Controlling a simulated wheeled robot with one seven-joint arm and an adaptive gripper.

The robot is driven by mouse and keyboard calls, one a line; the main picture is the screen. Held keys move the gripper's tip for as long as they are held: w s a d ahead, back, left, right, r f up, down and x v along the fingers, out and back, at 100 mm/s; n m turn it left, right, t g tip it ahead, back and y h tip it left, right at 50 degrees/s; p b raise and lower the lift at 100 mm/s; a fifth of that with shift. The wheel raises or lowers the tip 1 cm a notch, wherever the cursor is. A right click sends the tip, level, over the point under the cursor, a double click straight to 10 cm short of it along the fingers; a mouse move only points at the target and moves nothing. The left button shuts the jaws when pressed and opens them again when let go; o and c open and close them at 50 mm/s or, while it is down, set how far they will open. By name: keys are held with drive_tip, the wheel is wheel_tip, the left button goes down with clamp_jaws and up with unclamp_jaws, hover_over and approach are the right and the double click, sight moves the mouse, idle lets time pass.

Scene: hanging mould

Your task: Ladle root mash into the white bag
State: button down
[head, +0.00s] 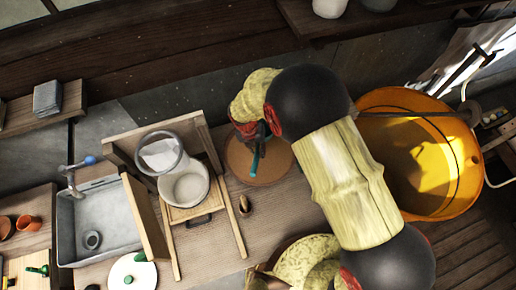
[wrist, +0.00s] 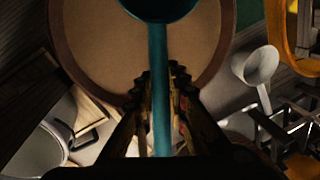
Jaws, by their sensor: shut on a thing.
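My gripper (wrist: 164,75) is shut on the handle of a teal ladle (wrist: 159,95). In the wrist view the ladle's bowl is cut off by the top edge, and I cannot tell whether it holds anything. In the head view the ladle (head: 256,158) shows as a short teal strip below my gripper. Under it is a round brown-rimmed tub of tan stuff, likely the root mash (head: 262,172), also in the wrist view (wrist: 105,50). A white cloth, likely the white bag (head: 160,154), hangs in a grey ring left of the tub.
A white pot (head: 184,188) stands beside the ring inside a wooden frame (head: 234,222). A sink (head: 97,220) is farther left. A large orange basin (head: 440,205) is to the right. A pale ladle (wrist: 257,68) lies right of the tub in the wrist view.

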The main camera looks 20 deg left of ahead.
drive_tip(key=shift+f+b, duration=3.25)
drive_tip(key=shift+f, duration=2.65)
drive_tip(key=shift+r, duration=0.25)
drive_tip(key=shift+r+p, duration=0.4)
drive_tip(key=shift+p, duration=0.1)
drive_tip(key=shift+r+p, duration=4.85)
drive_tip(key=shift+r, duration=1.7)
